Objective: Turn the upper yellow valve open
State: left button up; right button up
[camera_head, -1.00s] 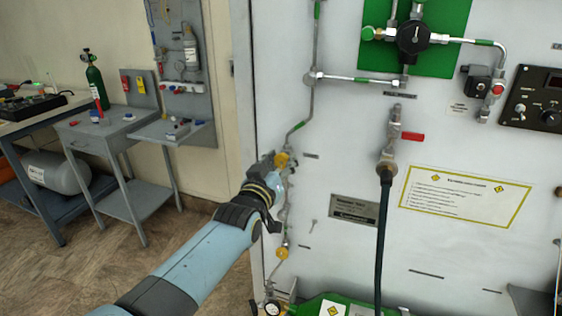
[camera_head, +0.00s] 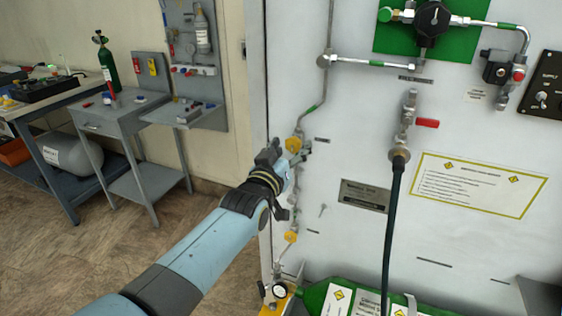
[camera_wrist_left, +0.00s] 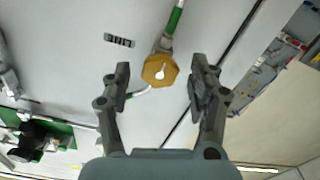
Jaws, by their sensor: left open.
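The upper yellow valve (camera_head: 293,145) is on the pipe near the left edge of the white panel. In the left wrist view its yellow knob (camera_wrist_left: 160,70) sits between and slightly beyond the two fingers, with a small white mark on its face. My left gripper (camera_head: 285,152) is at the valve, partly hiding the pipe below it. In the wrist view this gripper (camera_wrist_left: 158,85) is open, a finger on each side of the knob with gaps between. A lower yellow valve (camera_head: 291,237) is further down the same pipe. My right gripper is out of view.
A red-handled valve (camera_head: 427,123) with a dark hose (camera_head: 392,220) hangs to the right. A green cylinder (camera_head: 315,298) and a gauge (camera_head: 279,290) are below. A grey side table (camera_head: 108,115) stands at the left, with open floor between.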

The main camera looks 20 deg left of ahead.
pick_arm(q)
jog(key=s, duration=1.1)
jog(key=shift+a, duration=0.15)
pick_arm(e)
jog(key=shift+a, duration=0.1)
pick_arm(q)
jog(key=shift+f, duration=0.1)
